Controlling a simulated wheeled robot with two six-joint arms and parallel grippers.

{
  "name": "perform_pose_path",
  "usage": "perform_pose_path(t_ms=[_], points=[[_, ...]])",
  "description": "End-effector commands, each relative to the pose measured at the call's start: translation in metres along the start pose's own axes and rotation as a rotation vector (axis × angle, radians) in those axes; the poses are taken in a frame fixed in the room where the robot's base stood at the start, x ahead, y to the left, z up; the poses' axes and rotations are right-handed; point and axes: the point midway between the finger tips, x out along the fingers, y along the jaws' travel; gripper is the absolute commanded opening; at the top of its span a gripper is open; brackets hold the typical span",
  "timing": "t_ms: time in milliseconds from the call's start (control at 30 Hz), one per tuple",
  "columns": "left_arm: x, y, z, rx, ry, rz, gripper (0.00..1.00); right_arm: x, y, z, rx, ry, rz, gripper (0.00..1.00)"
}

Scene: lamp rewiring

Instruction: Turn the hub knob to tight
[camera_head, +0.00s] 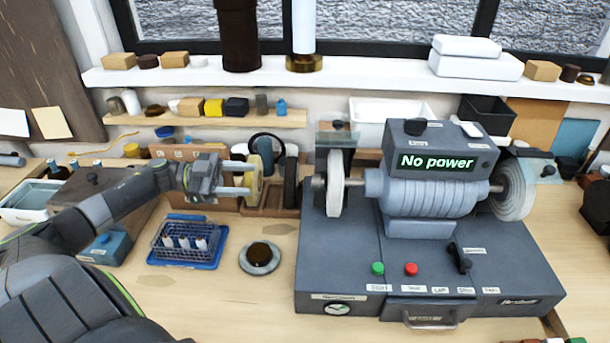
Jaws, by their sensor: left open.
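A grey grinder-like machine (420,205) stands right of centre, with a display reading "No power". A pale wheel (336,183) is on its left end and a second pale wheel (514,190) on its right end. A metal spindle end (318,181) sticks out left of the left wheel. A black knob (415,127) sits on top and a black lever (460,258) on the base; I cannot tell which part is the hub knob. My left gripper (247,179) is open, its fingers pointing right at a yellowish wheel (256,185) in a wooden rack. My right gripper is out of view.
A blue tray with a wire basket (188,243) and a round dish (260,257) lie on the bench below my left arm. Green (377,268) and red (411,269) buttons are on the machine's base. Shelves with small blocks run along the back. Bare bench shows left of the machine.

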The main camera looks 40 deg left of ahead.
Motion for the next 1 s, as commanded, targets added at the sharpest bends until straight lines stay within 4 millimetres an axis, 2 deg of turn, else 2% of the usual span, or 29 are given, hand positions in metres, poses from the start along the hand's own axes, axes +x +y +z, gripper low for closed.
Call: perform_pose_path(t_ms=[33, 300, 600, 800, 1000], points=[[0.012, -0.001, -0.005, 0.002, 0.008, 0.001, 0.51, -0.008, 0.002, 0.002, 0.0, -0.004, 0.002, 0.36], [0.07, -0.001, -0.005, 0.001, 0.008, -0.002, 0.51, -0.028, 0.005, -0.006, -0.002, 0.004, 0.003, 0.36], [0.123, -0.001, -0.004, 0.001, 0.006, -0.002, 0.51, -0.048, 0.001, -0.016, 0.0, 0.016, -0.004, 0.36], [0.141, -0.001, -0.002, 0.0, 0.002, -0.002, 0.51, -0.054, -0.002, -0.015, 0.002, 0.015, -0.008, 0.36], [0.145, -0.001, 0.0, 0.001, 0.0, -0.002, 0.51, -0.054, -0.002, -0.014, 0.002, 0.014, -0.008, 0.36]])
